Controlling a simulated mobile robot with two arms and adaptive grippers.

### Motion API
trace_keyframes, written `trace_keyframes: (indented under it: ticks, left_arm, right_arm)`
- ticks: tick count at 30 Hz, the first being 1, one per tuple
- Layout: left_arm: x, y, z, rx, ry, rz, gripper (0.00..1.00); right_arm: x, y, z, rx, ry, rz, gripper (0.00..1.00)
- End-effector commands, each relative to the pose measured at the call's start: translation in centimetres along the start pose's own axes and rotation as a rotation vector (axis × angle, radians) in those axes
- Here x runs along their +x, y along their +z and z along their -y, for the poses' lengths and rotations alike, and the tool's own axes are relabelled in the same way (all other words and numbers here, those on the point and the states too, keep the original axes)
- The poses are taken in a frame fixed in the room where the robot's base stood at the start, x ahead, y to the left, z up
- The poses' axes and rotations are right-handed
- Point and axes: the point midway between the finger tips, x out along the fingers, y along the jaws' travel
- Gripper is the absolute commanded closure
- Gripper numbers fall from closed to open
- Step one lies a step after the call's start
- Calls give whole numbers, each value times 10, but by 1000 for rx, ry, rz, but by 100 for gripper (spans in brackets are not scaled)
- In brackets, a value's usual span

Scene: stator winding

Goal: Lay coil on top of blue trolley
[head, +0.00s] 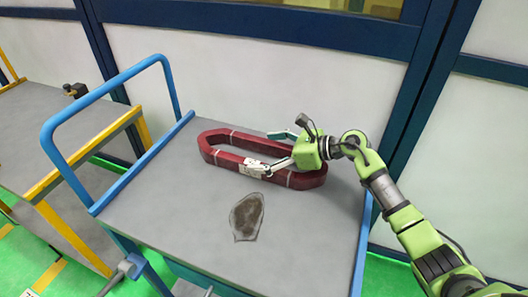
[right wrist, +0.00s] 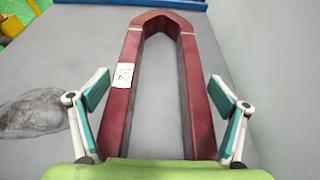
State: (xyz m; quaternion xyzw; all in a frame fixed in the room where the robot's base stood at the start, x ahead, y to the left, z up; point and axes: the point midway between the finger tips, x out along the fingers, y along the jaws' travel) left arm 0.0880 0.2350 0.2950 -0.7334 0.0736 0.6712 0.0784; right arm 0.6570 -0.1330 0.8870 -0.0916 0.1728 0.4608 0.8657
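The coil (head: 228,160) is a long, dark red loop with a white label and rounded ends. It lies flat on the grey top of the blue trolley (head: 290,240), towards the back wall. My right gripper (head: 270,151) is over the right part of the coil, with its fingers spread apart. In the right wrist view the coil (right wrist: 118,100) runs away from my gripper (right wrist: 158,88). One finger is outside each long side, and gaps show between the finger pads and the coil. My left gripper is not in view.
The trolley's blue handle (head: 70,118) rises at the left. A second trolley with yellow edges (head: 75,160) stands further left. A white wall with blue frames is behind.

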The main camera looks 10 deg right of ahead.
Motion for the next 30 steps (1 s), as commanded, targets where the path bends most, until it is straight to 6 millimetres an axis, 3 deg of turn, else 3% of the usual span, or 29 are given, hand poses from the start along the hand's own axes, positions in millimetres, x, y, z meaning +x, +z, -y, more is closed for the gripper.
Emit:
trace_keyframes:
  ticks: [11, 24, 30]
  left_arm:
    - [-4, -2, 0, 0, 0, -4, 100]
    - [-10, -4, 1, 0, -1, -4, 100]
    - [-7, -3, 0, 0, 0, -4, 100]
  right_arm:
    - [-4, 3, 0, 0, -1, -1, 0]
    - [-90, 1, 1, -1, -3, -3, 0]
    - [-115, 1, 0, 0, -1, -2, 0]
